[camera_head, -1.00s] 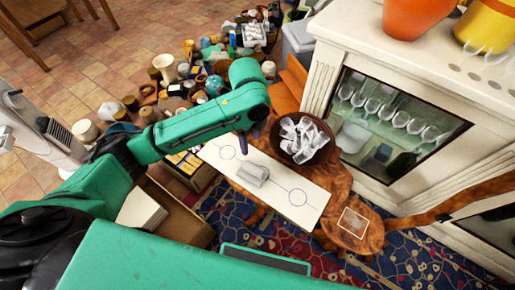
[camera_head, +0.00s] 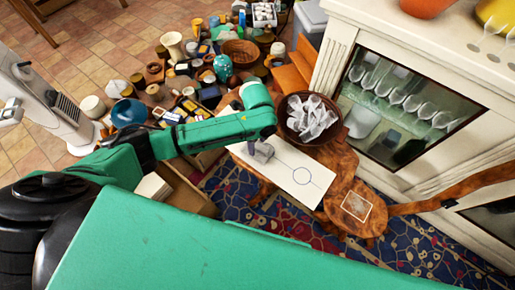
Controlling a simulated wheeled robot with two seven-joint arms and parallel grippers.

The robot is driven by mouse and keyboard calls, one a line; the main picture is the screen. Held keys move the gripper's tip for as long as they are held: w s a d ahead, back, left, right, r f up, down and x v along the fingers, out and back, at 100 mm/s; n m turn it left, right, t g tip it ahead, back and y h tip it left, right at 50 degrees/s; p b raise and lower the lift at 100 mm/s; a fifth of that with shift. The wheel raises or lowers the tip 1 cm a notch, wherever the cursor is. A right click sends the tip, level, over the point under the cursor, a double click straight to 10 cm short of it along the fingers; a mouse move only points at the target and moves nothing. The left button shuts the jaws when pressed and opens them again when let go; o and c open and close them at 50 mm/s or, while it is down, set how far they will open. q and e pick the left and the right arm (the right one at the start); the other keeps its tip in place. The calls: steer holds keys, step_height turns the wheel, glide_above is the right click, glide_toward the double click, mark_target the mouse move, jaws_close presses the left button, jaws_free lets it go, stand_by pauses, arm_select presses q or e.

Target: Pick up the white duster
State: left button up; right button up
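The white duster (camera_head: 264,154) lies on the white board (camera_head: 322,182), which has blue circles and a line and rests on a wooden table. My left arm reaches in from the left, and my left gripper (camera_head: 253,147) points down at the duster's near left side, very close to it. The arm and fingers hide part of the duster and the board's left end. The fingers are small and partly hidden, so I cannot tell whether they are open or touching the duster. My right gripper is not in view.
A dark bowl (camera_head: 291,136) of clear, crumpled-looking pieces stands beside the board's far edge. A white cabinet (camera_head: 334,39) with glasses is on the right. Many pots and boxes crowd the floor behind my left arm. The board's right part is clear.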

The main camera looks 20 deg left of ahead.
arm_select(q)
jaws_close()
steer(key=shift+r, duration=0.15)
